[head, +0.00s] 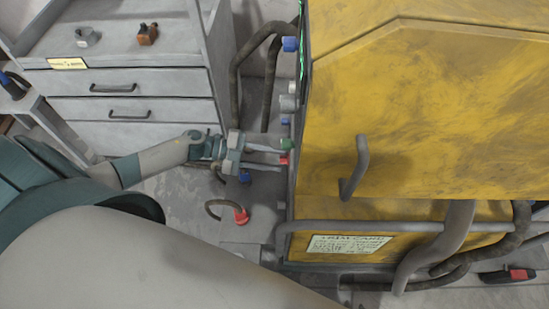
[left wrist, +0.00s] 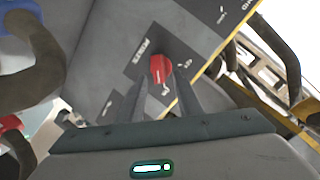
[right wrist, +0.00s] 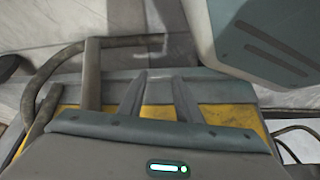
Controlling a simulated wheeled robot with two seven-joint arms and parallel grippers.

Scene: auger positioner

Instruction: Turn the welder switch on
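The yellow, worn welder (head: 420,110) fills the right of the head view. The red switch knob (left wrist: 162,68) sits on its dark front panel (left wrist: 125,55), with white markings around it; in the head view it is a small red spot (head: 283,160) at the panel's edge. My left gripper (head: 279,159) points at the panel. Its fingers are apart, with the knob between and just beyond their tips; I cannot tell whether they touch it. My right gripper (right wrist: 158,78) is open and empty near the yellow casing in the right wrist view. It is not seen in the head view.
Blue (head: 290,44) and green (head: 286,144) parts stick out from the panel near the left gripper. Thick cables (head: 240,70) hang beside it. A grey drawer cabinet (head: 125,85) stands at the left. A bent handle (head: 355,168) projects from the welder's side.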

